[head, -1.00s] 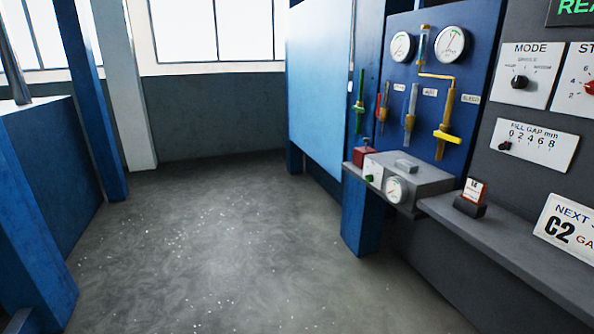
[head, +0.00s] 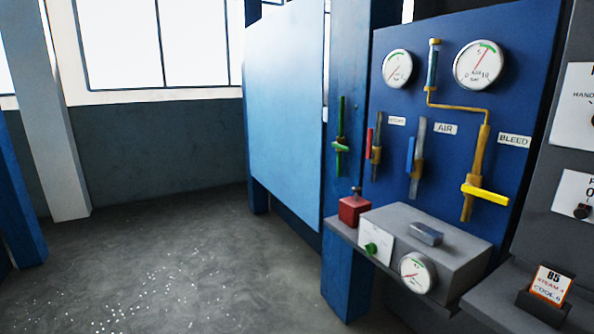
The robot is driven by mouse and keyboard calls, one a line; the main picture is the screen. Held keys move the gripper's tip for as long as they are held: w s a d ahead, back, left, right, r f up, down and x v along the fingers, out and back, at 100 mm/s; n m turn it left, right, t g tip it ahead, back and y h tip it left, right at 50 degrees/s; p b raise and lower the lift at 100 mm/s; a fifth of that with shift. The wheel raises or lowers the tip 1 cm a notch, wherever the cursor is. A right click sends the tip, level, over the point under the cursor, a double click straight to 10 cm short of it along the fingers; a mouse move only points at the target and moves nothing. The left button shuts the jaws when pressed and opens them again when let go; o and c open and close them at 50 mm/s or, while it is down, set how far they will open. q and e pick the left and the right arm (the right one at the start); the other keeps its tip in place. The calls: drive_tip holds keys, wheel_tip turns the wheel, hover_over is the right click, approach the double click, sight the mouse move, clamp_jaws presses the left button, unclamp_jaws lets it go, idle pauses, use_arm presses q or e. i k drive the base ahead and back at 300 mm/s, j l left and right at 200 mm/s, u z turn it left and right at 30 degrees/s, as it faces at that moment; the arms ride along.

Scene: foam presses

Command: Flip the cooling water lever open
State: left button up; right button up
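A green valve (head: 341,140) sits on a vertical green pipe on the blue post left of the gauge panel, its short handle lying across the pipe. On the blue panel (head: 440,75), a red lever (head: 369,143) stands upright beside its pipe. A blue lever (head: 410,154) stands upright under the AIR label. A yellow lever (head: 485,194) lies crosswise under the BLEED label. The small label near the red lever is too blurred to read. I see no readable cooling water label, so I cannot tell for certain which lever it is. Neither gripper is in view.
A grey box (head: 440,240) with a gauge, green knob and red block (head: 353,208) juts out below the levers. A card stand (head: 548,290) sits on the grey ledge at lower right. The grey floor (head: 180,270) is open at left.

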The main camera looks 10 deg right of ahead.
sight(335, 144)
drive_tip(key=i+j+z, duration=0.1)
drive_tip(key=i+z, duration=0.15)
drive_tip(key=i, duration=0.15)
drive_tip(key=i+j+z, duration=0.55)
drive_tip(key=i, duration=0.2)
drive_tip(key=i+j, duration=0.25)
drive_tip(key=i, duration=0.25)
drive_tip(key=i+j+u, duration=0.1)
drive_tip(key=i+j, duration=0.15)
drive_tip(key=i, duration=0.25)
